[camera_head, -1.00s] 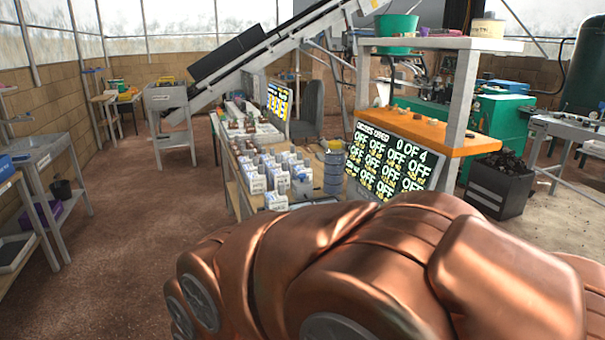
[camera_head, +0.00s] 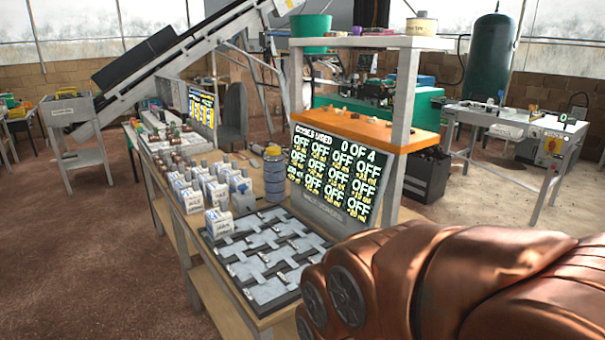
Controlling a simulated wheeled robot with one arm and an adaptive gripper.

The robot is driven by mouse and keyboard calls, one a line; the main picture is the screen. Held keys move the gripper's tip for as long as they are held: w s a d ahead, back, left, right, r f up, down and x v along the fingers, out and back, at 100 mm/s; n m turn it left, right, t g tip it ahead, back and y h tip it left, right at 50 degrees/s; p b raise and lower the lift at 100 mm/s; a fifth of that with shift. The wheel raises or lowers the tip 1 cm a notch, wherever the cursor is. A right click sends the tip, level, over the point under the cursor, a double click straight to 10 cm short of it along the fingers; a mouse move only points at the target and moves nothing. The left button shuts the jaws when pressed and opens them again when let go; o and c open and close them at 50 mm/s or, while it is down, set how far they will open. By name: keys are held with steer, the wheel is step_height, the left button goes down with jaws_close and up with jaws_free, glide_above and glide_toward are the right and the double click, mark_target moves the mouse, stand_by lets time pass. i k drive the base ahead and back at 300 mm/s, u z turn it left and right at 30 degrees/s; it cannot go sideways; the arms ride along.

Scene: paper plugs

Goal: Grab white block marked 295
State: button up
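Several white blocks (camera_head: 193,200) with dark tops and small blue print stand in a group on the wooden table, left of centre. One white block (camera_head: 219,222) stands nearest me, at the corner of the grey metal plates. The markings are too small to read, so I cannot tell which block is 295. A large copper-coloured part of my arm fills the lower right. My gripper is not in view.
A grey interlocking plate tray (camera_head: 262,262) covers the table's near end. A blue jar (camera_head: 274,178) and a lit display board (camera_head: 335,172) reading "0 OF 4" stand behind it. An orange shelf (camera_head: 365,130) is beyond. The floor at left (camera_head: 80,260) is clear.

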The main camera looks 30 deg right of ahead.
mark_target(229, 173)
steer(key=z, duration=2.3)
steer(key=i, duration=4.95)
steer(key=u, duration=2.45)
steer(key=i, duration=2.35)
